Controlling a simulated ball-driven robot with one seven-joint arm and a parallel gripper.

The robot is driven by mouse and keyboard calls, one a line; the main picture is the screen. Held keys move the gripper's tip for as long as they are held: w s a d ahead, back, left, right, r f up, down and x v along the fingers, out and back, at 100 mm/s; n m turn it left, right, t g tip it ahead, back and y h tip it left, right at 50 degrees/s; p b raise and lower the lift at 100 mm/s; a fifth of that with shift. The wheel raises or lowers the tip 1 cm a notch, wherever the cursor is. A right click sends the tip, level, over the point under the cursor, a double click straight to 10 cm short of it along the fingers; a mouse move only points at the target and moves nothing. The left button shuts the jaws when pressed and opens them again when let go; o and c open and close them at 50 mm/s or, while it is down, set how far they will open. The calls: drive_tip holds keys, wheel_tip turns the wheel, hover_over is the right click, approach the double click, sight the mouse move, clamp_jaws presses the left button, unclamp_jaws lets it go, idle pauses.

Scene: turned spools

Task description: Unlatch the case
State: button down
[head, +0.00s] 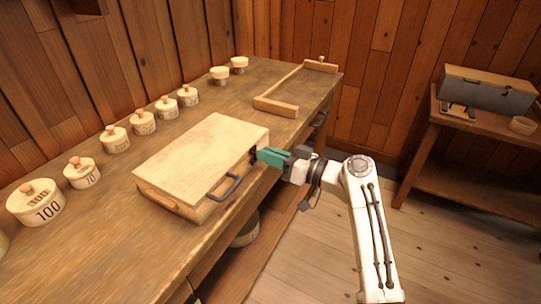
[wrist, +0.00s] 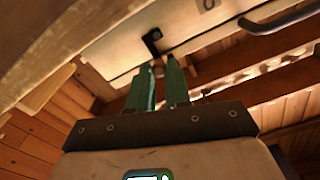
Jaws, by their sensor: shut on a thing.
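The case (head: 205,150) is a pale wooden box with its lid down, lying on the workbench. A dark bar handle (head: 223,188) is on its front side; the handle also shows at the top right of the wrist view (wrist: 278,20). A small black latch (wrist: 152,38) sits on the same side, right of the handle in the head view. My gripper (head: 259,154) has green fingers and reaches the latch from the right. In the wrist view the fingertips (wrist: 158,64) are close together at the latch, shut on it; the fingers partly hide the contact.
Several numbered, knobbed wooden weights (head: 116,139) line the back of the workbench (head: 95,245). A wooden frame-like tray (head: 277,106) lies beyond the case. The floor between is clear.

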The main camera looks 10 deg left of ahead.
drive_tip(key=shift+f, duration=0.1)
drive_tip(key=m, duration=0.3)
drive_tip(key=w+f+m, duration=0.1)
drive_tip(key=m, duration=0.3)
drive_tip(key=w+f+m+b, duration=0.1)
drive_tip(key=m, duration=0.3)
drive_tip(key=shift+d+f, duration=0.2)
drive_tip(key=shift+d, duration=0.2)
idle(0.4)
drive_tip(key=c, duration=1.1)
unclamp_jaws()
drive_tip(key=shift+o, duration=0.2)
drive_tip(key=v, duration=1)
drive_tip(key=shift+d, duration=0.4)
drive_tip(key=shift+s, duration=0.15)
